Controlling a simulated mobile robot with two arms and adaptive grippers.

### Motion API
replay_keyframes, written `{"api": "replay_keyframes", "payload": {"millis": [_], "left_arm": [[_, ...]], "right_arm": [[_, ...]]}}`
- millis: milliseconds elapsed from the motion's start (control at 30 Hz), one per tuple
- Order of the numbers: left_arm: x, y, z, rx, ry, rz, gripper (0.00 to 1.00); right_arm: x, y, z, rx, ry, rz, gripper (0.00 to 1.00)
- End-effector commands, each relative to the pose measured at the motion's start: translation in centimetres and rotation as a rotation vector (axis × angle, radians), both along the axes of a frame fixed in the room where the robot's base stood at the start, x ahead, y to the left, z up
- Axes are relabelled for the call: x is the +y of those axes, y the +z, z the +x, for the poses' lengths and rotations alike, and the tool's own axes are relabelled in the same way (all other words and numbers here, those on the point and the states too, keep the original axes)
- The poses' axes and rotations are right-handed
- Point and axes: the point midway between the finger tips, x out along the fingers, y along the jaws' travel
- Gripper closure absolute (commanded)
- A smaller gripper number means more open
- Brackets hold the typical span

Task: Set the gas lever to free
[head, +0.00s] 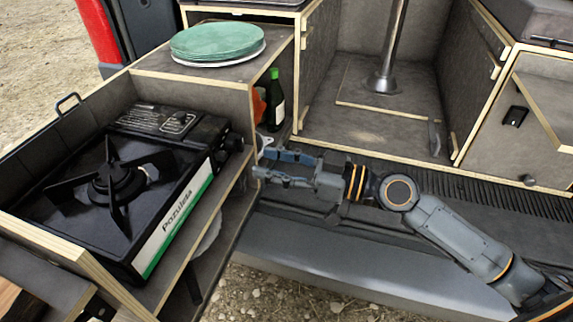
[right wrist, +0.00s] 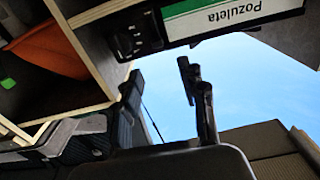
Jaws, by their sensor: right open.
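The black gas stove (head: 125,185) with the white and green "Pozuleta" label sits on the pull-out shelf at the left of the head view. Its control end with a dark knob (head: 233,141) faces my right gripper (head: 262,160). The gas lever is too small and dark to make out, so its setting cannot be told. In the right wrist view the stove appears upside down, with its black control panel (right wrist: 138,34) beyond the fingers. My right gripper (right wrist: 160,80) is open and empty, just short of the stove's control end and apart from it. My left gripper is not in view.
Green plates (head: 217,40) are stacked on the wooden cabinet behind the stove. A dark green bottle (head: 273,100) stands in the open compartment below them, beside something orange (head: 258,105). The wooden shelf edge (head: 190,250) runs below the stove. A metal table post (head: 390,50) stands farther back.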

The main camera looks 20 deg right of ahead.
Motion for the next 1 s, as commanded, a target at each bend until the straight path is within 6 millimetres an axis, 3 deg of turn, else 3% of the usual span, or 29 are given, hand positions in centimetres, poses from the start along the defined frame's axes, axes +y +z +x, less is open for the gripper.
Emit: {"api": "replay_keyframes", "payload": {"millis": [367, 867, 1000], "left_arm": [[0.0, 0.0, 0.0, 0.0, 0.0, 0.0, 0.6], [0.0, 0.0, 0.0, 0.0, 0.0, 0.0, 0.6], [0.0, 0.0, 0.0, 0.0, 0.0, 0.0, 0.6]], "right_arm": [[-2.3, 0.0, -1.7, -0.002, 0.0, 0.001, 0.58], [-2.3, -0.1, -1.8, 0.0, 0.002, -0.001, 0.58], [-1.1, -2.1, -3.0, 0.033, 0.029, -0.038, 0.58]]}}
